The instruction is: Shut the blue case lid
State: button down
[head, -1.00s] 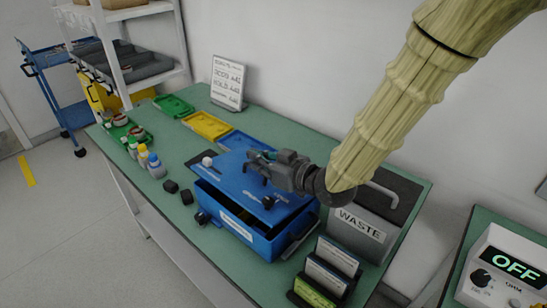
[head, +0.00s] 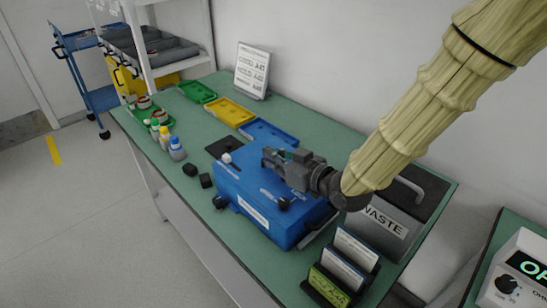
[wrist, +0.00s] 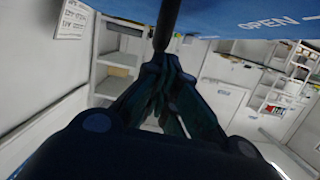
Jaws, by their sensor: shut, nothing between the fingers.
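The blue case (head: 258,217) stands on the green bench, with a white label on its front wall. Its blue lid (head: 245,180) lies down over the box, and no gap shows along the front edge. In the wrist view, the fingers (wrist: 164,62) are together beneath the blue lid surface (wrist: 255,18) marked "OPEN", beside a dark post.
The grey waste bin (head: 385,225) stands right of the case, and a card rack (head: 345,268) is at its front right. Black blocks (head: 190,170) and small bottles (head: 177,149) are at left. Yellow (head: 230,111) and blue trays (head: 268,134) lie behind.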

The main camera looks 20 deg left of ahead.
aim_at(271, 179)
jog(key=s+d+r, duration=0.5)
jog(key=d+r, duration=0.1)
jog(key=d, duration=0.2)
jog(key=shift+s+d+p, duration=0.15)
jog(key=shift+s+p, duration=0.1)
jog(key=shift+p, duration=0.2)
